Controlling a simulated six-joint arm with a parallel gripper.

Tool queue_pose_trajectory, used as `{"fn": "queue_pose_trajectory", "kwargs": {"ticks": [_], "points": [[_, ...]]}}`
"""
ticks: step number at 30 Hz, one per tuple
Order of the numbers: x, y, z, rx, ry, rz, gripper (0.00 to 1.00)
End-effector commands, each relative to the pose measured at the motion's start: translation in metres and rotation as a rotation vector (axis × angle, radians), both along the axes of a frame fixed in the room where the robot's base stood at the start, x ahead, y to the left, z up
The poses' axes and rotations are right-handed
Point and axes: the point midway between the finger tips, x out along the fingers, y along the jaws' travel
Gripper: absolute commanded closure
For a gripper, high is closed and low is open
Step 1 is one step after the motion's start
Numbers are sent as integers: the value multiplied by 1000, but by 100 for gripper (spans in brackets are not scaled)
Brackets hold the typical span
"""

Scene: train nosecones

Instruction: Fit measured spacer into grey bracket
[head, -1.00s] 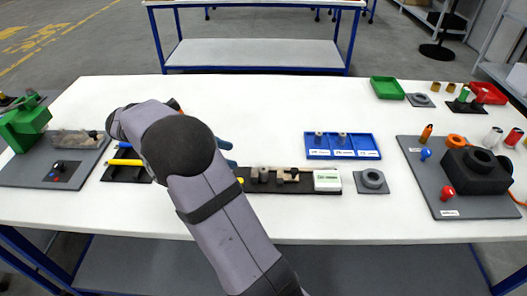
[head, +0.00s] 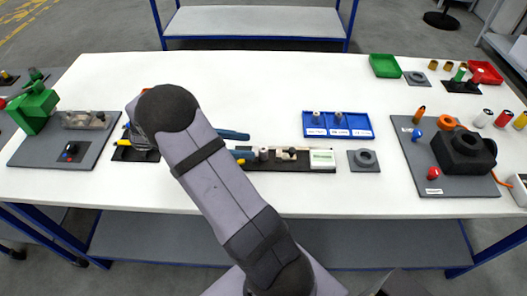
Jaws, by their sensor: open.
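My gripper (head: 246,145) shows as two blue fingers, apart and empty, pointing right at the left end of a black measuring strip (head: 308,171). On the strip stand a small grey cylinder (head: 263,155), which looks like a spacer, a beige jaw-like piece (head: 286,154) and a white display box (head: 322,160). The cylinder is just right of the fingertips; I cannot tell any height gap. A grey square block with a round ring (head: 365,160) lies right of the strip. A grey translucent bracket-like piece (head: 84,120) sits on the left board; which one is the task's bracket is unclear.
A blue three-part tray (head: 360,130) holds small cylinders in its left and middle compartments. A dark board (head: 460,185) with a black block (head: 462,153) is at right. A green clamp (head: 35,108) is at left. My arm hides part of the table's middle left.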

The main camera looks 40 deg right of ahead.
Motion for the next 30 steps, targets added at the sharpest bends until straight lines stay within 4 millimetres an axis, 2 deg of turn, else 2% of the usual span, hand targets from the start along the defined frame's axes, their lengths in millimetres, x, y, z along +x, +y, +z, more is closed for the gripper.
{"fn": "queue_pose_trajectory", "kwargs": {"ticks": [5,15,24,27,30], "points": [[-7,-8,-3,0,3,-1,56],[-25,-37,-20,0,0,-1,56],[-26,-39,-22,1,-1,0,56],[-26,-39,-22,1,-1,0,80],[-26,-39,-22,1,-1,0,100]]}}
